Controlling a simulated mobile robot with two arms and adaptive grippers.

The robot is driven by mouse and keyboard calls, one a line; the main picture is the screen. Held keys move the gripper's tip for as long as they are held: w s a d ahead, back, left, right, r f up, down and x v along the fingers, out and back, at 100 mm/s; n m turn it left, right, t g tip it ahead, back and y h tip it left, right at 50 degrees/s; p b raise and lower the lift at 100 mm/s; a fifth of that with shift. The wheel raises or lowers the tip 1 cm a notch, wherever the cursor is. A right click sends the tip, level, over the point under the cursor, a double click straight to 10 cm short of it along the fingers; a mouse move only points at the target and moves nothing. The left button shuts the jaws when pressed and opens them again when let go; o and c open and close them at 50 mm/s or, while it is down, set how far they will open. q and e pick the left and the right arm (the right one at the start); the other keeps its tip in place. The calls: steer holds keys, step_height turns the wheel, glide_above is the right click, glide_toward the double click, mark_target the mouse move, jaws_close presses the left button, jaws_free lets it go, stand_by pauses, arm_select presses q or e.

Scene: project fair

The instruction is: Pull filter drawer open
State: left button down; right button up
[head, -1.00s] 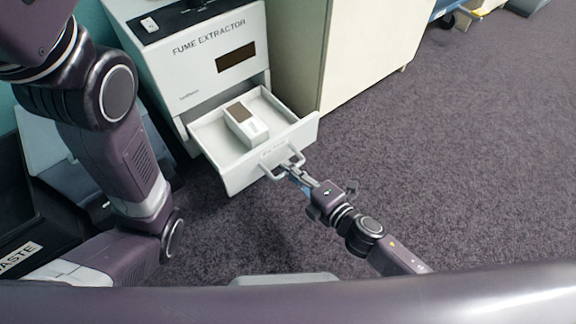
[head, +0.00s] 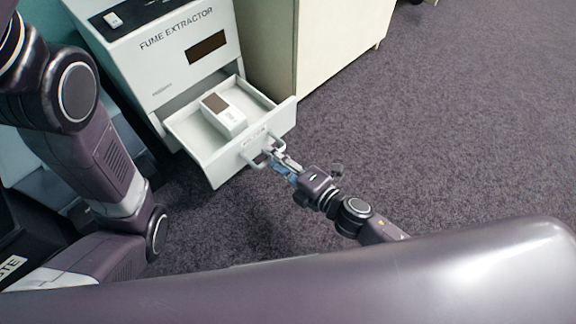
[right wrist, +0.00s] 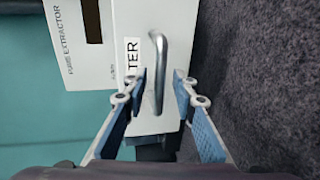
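The white filter drawer (head: 215,163) of the fume extractor (head: 160,52) stands well out from its housing. A metal bar handle (head: 258,158) is on its front. A small white box with a brown top (head: 224,112) lies inside the drawer. My right gripper (head: 278,160) is at the handle. In the right wrist view, my right gripper's fingers (right wrist: 160,85) stand apart on either side of the handle (right wrist: 158,62), with gaps visible between fingers and bar. My left gripper is not in view; only left arm links show.
A cream cabinet (head: 320,40) stands right of the extractor. A dark bin with a partly visible label (head: 22,268) is at the lower left. The carpet (head: 450,130) to the right is clear.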

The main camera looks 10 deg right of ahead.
steer(key=v, duration=1.1)
steer(key=shift+s+d, duration=0.1)
